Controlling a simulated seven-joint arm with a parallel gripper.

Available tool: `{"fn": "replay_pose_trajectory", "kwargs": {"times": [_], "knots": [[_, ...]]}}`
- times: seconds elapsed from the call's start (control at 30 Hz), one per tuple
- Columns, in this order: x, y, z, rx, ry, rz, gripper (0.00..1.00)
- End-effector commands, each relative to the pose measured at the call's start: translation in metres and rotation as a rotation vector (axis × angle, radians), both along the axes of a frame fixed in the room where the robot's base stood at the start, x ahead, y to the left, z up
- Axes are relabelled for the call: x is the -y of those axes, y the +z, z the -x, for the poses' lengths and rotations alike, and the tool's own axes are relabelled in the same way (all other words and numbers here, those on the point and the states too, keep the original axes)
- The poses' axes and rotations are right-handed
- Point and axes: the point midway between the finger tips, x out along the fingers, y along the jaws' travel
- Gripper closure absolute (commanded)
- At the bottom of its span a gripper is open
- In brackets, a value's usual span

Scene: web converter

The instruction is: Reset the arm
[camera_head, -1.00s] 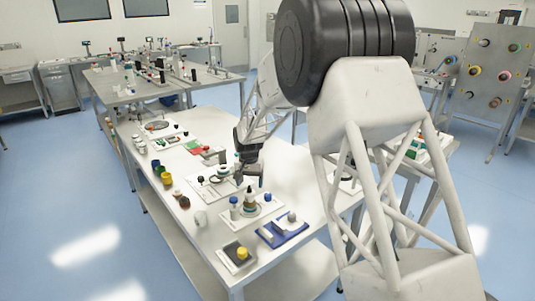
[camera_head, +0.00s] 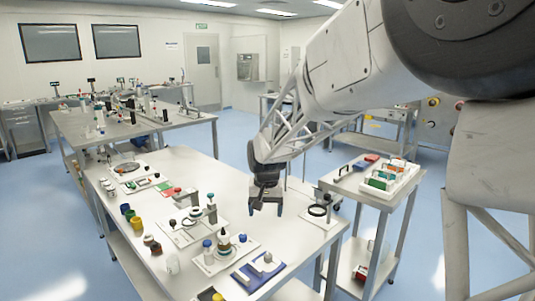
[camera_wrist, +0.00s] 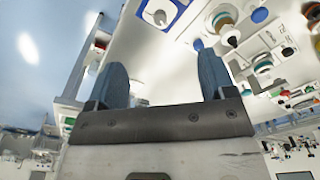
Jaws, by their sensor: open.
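My gripper (camera_head: 266,208) hangs above the right part of the white table (camera_head: 215,174) in the head view, clear of the table's objects. In the wrist view, its two blue fingers (camera_wrist: 163,75) stand wide apart. Nothing is held between them. My arm reaches in from the upper right of the head view and bends down at the wrist.
A side cart (camera_head: 345,191) with a rack of coloured items (camera_head: 383,178) stands to the right. The table's right middle is mostly bare.

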Motion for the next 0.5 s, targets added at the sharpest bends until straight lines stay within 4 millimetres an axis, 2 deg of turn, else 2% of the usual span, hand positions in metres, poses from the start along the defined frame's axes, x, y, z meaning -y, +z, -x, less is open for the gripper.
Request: {"fn": "replay_pose_trajectory", "kwargs": {"times": [0.2,0.5], "knots": [[0.036,0.026,0.045,0.021,-0.002,-0.002,0.24],[0.079,0.050,0.108,0.048,-0.003,-0.001,0.24]]}}
